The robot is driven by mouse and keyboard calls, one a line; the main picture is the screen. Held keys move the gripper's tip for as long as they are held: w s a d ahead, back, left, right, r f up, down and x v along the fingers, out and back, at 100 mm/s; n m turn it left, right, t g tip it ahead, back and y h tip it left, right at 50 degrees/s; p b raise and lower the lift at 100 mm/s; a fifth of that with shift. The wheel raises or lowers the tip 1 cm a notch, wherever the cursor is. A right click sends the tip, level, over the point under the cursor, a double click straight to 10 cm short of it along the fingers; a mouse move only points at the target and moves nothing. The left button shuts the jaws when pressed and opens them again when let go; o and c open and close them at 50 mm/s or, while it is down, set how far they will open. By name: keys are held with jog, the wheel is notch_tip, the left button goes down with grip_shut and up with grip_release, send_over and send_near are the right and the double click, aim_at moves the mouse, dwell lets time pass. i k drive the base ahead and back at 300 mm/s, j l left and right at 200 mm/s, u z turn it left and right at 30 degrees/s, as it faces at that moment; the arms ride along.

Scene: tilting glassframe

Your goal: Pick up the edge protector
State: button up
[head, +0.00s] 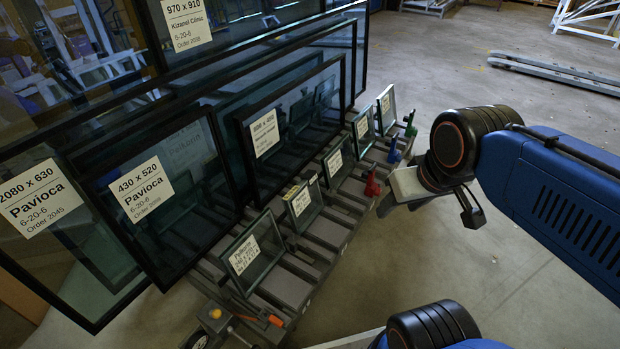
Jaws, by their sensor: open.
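I cannot tell for sure which thing is the edge protector. Small coloured pieces sit along the right side of the glass rack: a red one (372,185), a blue one (393,151) and a green one (409,124). An orange piece (275,320) lies at the rack's near end. A small yellow piece (291,192) sits at the top of a small glass pane (304,205). My gripper (436,199) shows only partly, below the black wrist joint, to the right of the red piece and apart from it. It looks open and empty; its fingertips are not clear.
The rack (325,233) holds several labelled glass panes leaning back. Large dark-framed panes, such as the 430 x 520 one (160,195), stand behind the small ones. Concrete floor (550,270) is free to the right. Grey rails (555,70) lie at the back right.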

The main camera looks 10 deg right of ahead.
aim_at(311, 176)
jog(key=i+l+u, duration=0.1)
jog(key=u, duration=0.3)
jog(key=l+u, duration=0.4)
jog(key=i+l+u, duration=0.1)
jog(key=l, duration=0.25)
jog(key=i+l+u, duration=0.1)
jog(key=l, duration=0.3)
jog(key=i+l+z, duration=0.1)
jog(key=l+z, duration=0.2)
jog(key=l, duration=0.15)
